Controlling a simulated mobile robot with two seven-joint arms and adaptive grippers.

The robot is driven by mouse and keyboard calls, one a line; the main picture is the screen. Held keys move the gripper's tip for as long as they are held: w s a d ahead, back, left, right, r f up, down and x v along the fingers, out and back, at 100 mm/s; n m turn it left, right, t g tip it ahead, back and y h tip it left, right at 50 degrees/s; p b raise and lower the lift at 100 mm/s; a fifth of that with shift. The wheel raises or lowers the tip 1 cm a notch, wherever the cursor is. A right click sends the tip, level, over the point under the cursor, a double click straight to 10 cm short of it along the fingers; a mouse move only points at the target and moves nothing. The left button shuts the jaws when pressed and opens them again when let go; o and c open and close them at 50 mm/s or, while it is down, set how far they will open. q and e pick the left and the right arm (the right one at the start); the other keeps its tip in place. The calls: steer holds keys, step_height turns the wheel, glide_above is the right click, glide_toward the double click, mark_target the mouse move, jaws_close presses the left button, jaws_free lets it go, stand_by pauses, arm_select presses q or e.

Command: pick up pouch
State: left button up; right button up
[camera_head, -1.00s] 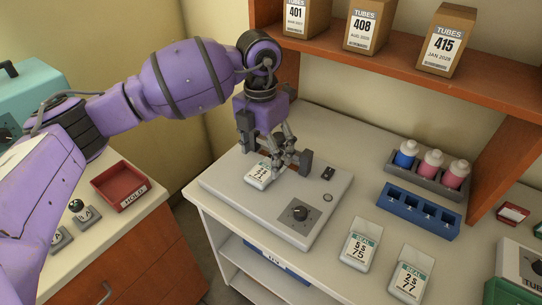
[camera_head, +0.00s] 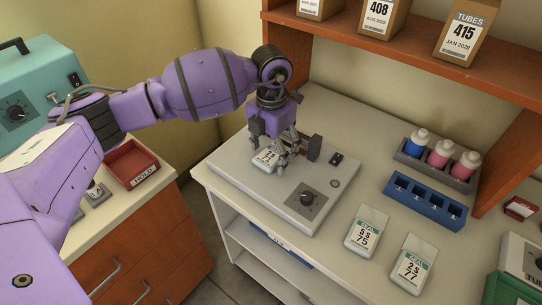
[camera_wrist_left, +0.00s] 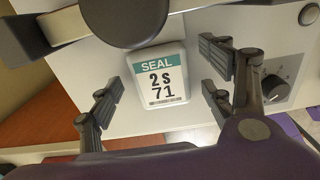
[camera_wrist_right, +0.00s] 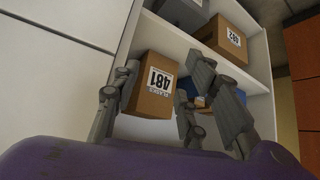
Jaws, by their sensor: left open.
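The pouch (camera_head: 266,158) is a small white packet with a teal SEAL band, marked 2S 71. It lies on the flat top of the grey sealing device (camera_head: 236,171). In the left wrist view the pouch (camera_wrist_left: 158,82) lies between the fingers. My left gripper (camera_head: 284,154) is open over it, with a finger on either side and visible gaps. It partly hides the pouch in the head view. Two similar packets, 5S 75 (camera_head: 366,232) and 2S 77 (camera_head: 412,265), lie on the counter.
The device has a dial (camera_head: 307,199). A blue rack (camera_head: 425,202) and several bottles in a grey holder stand to the right. A wooden shelf (camera_head: 400,45) with boxes is above.

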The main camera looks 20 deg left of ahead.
arm_select(q)
steer(key=c, duration=1.1)
steer(key=shift+r, duration=0.15)
steer(key=shift+c, duration=0.6)
